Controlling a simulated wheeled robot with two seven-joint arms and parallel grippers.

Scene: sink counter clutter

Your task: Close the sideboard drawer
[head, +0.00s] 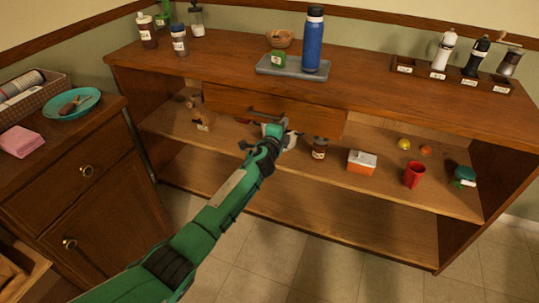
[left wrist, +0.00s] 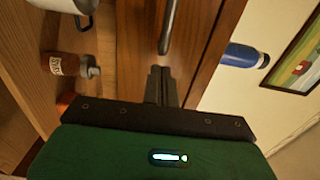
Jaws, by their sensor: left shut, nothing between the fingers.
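The sideboard drawer (head: 230,98) is a wide brown wooden front with a dark bar handle (head: 266,113), under the middle of the sideboard top. How far it stands out is hard to tell from here. My left gripper (head: 276,127) is shut and empty, in front of the drawer's lower part and close to the handle. In the left wrist view, its closed fingertips (left wrist: 160,70) point at the drawer front (left wrist: 198,40), near the end of the handle (left wrist: 168,25). I cannot tell whether they touch it. My right gripper is out of view.
The sideboard top (head: 380,95) carries a grey tray (head: 292,70) with a blue bottle (head: 313,42). The open shelf below holds a brown jar (head: 320,148), an orange-white box (head: 361,162) and a red cup (head: 414,175). A wooden cabinet (head: 100,205) stands at left.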

